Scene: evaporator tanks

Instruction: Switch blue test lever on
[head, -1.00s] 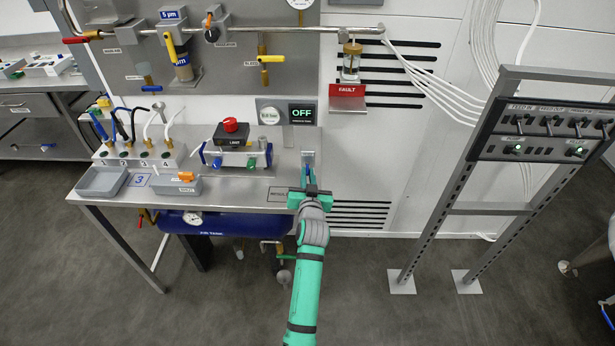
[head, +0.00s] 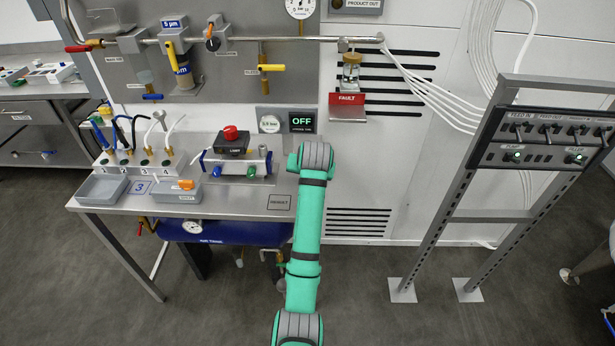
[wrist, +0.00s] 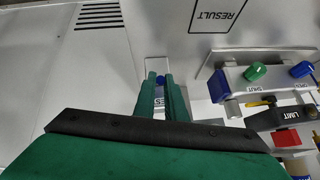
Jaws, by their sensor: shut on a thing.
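The blue test lever (wrist: 160,80) shows as a small blue tip between the fingertips of my gripper (wrist: 161,76) in the wrist view. The green fingers are shut on it. A pale plate with a partly covered label (wrist: 158,101) shows between the fingers. In the head view my arm covers the lever and the fingers, at the right end of the bench. Most of the lever's body is hidden, so its exact angle cannot be told.
The steel bench (head: 232,207) has a RESULT square (head: 279,202) left of my arm. The LIMIT block with a red knob (head: 231,133) and the valve body with blue and green knobs (head: 237,163) stand close by. An OFF display (head: 302,122) and red FAULT plate (head: 347,106) are behind.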

